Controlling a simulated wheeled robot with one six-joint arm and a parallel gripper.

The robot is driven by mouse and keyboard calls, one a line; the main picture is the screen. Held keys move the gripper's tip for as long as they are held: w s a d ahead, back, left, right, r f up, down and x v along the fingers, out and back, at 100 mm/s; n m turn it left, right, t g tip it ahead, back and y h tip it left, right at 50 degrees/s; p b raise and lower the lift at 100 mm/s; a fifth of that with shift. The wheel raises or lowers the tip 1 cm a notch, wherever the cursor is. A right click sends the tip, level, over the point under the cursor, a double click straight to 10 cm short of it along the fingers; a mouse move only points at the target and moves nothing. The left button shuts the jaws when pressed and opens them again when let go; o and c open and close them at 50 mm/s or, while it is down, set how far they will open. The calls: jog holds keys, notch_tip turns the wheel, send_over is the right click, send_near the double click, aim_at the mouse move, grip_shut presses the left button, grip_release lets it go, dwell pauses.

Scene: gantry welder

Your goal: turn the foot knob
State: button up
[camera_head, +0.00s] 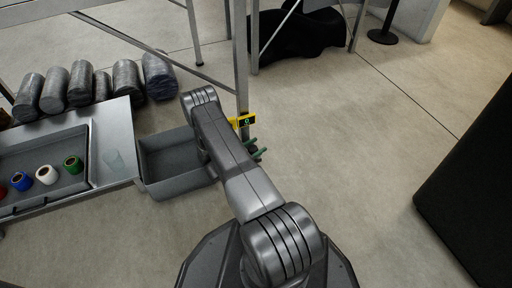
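A green knob with several prong-like arms (260,151) shows just right of my arm, near the lower end of an upright metal post (241,70). My arm hides its left part. A yellow plate with a dark face and a light mark like a 0 (245,121) sits on the post just above the knob. My arm reaches up and left across the picture, in front of the knob's left side. My gripper does not show, so I cannot tell whether it touches anything.
A grey open bin (176,180) stands left of my arm. A table with a tray (88,172) holds several coloured spools. Dark wrapped cylinders (75,82) lie behind it. A black block (470,190) stands at right. The floor between is clear.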

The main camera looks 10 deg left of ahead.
jog(key=shift+o, duration=0.4)
jog(key=p+v, duration=0.3)
jog(key=v, duration=1)
jog(key=shift+s+a, duration=0.25)
jog(key=shift+s, duration=0.1)
jog(key=shift+w, duration=0.1)
jog(key=b+x, duration=0.3)
jog(key=x, duration=1)
jog(key=shift+w+d, duration=0.25)
jog(key=shift+d, duration=0.05)
